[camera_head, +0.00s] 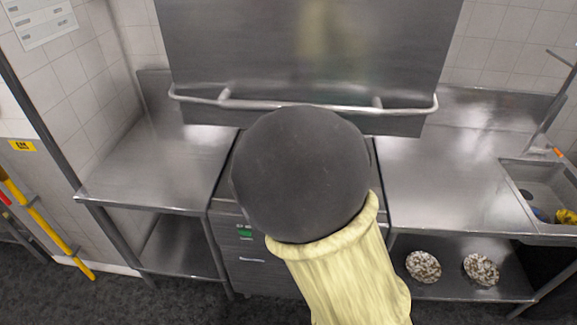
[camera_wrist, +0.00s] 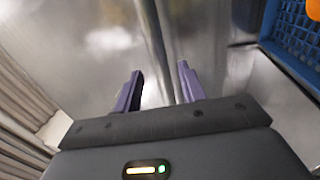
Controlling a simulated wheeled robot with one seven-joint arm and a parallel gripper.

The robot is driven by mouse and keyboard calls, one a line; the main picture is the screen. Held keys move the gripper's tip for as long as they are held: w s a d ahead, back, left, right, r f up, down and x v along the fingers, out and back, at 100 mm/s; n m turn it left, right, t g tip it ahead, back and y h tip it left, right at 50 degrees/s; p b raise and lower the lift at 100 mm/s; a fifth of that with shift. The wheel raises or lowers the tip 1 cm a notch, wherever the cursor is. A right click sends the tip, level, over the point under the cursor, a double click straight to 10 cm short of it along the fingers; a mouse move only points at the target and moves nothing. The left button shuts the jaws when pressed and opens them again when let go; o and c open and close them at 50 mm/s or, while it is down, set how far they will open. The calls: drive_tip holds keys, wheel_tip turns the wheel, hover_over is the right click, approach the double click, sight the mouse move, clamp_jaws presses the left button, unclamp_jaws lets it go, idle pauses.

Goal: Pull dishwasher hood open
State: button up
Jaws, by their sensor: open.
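The dishwasher hood (camera_head: 385,45) is a large plain steel box front at the top of the head view. A pale bar handle (camera_head: 300,105) runs across its lower part. The dishwasher's lower body (camera_head: 260,270) stands below, with a small green display. My arm covers the middle, so how far the hood stands from the base is hard to tell. My gripper is hidden behind my arm in the head view. In the wrist view my gripper (camera_wrist: 160,67) is open, its two purple fingers apart and empty. A blurred upright steel strip (camera_wrist: 156,45) shows beyond them; contact cannot be judged.
Steel counters stand at left (camera_head: 160,165) and right (camera_head: 435,170), both largely clear. A sink (camera_head: 545,190) is at far right. Two speckled round items lie on the right lower shelf (camera_head: 450,288). A blue crate (camera_wrist: 292,45) shows in the wrist view.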

drive_tip(key=s+f+b, duration=0.2)
drive_tip(key=s+b, duration=0.1)
drive_tip(key=s, duration=0.8)
drive_tip(key=shift+s+a+f, duration=0.2)
drive_tip(key=shift+a, duration=0.2)
